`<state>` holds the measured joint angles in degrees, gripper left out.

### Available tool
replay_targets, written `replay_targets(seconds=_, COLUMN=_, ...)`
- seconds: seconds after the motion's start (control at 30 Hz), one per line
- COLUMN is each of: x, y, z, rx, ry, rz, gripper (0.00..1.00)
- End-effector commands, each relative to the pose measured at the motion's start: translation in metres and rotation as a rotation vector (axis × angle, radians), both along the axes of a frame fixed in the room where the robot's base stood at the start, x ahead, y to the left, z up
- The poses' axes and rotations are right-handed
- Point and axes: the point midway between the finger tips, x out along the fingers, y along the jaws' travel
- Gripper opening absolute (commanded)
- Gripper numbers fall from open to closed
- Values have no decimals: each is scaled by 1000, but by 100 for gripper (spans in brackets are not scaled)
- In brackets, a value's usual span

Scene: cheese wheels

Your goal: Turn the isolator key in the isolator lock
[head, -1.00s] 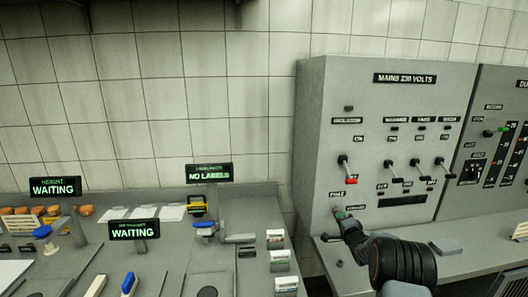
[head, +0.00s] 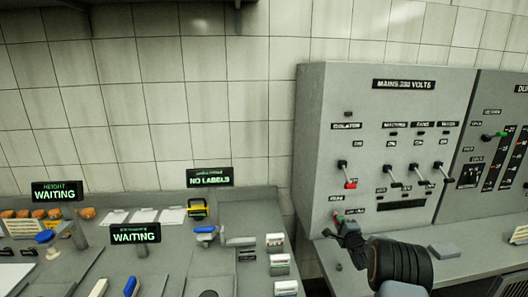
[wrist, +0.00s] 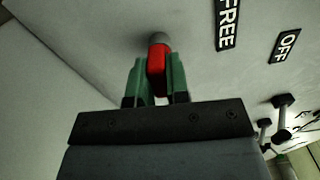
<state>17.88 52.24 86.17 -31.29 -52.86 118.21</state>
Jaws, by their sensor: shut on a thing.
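The red isolator key (wrist: 157,68) sits at a short grey round lock (wrist: 158,39) on the pale panel face. My gripper (wrist: 160,80) has its green fingers closed on either side of the key, seen in the wrist view. In the head view my gripper (head: 341,217) is at the lower left of the "MAINS 230 VOLTS" cabinet (head: 320,120), below the red-tipped isolator lever (head: 349,181). The key is mostly hidden there by the fingers and wrist. How far the key is turned is hard to tell.
"FREE" (wrist: 228,22) and "OFF" (wrist: 285,46) labels are beside the lock. Several levers stand to the right on the cabinet. A ledge (head: 455,262) runs below it, with a small grey block (head: 444,250). A console (head: 225,262) stands at left.

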Motion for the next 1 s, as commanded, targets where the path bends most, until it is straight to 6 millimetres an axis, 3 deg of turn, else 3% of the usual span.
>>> replay_targets(seconds=0.03, x=0, y=0, z=0, rx=2, ry=1, rz=-1, gripper=0)
replay_targets(seconds=0.07, x=0, y=0, z=-1, rx=2, ry=1, rz=-1, gripper=18)
replay_targets(seconds=0.37, x=0, y=0, z=0, rx=0, ry=1, rz=0, gripper=46)
replay_targets(seconds=0.73, x=-9, y=-2, z=-1, rx=0, ry=1, rz=-2, gripper=46)
replay_targets(seconds=1.0, x=-56, y=-7, z=-2, rx=-1, ry=0, rz=-2, gripper=46)
